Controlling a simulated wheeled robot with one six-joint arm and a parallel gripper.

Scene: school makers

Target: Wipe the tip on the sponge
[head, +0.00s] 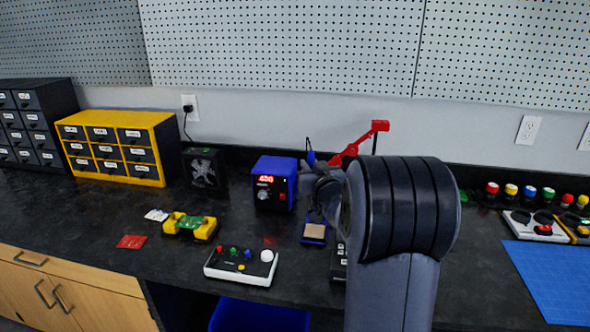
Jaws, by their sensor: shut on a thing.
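The tan sponge (314,231) lies in a small blue tray on the dark counter, just right of the blue soldering station (272,184) with its lit red display. My gripper (322,190) is above and behind the sponge, partly hidden by my own arm. It is shut on the soldering iron, whose blue handle end (311,158) and dark cable stick up above it. The iron's tip is hidden or too small to make out, so I cannot tell whether it touches the sponge.
A white button box (241,267) and a yellow holder with a green board (190,225) stand to the left. A red jointed arm (360,143) rises behind. A blue mat (552,275) lies at the right. The counter's left middle is fairly clear.

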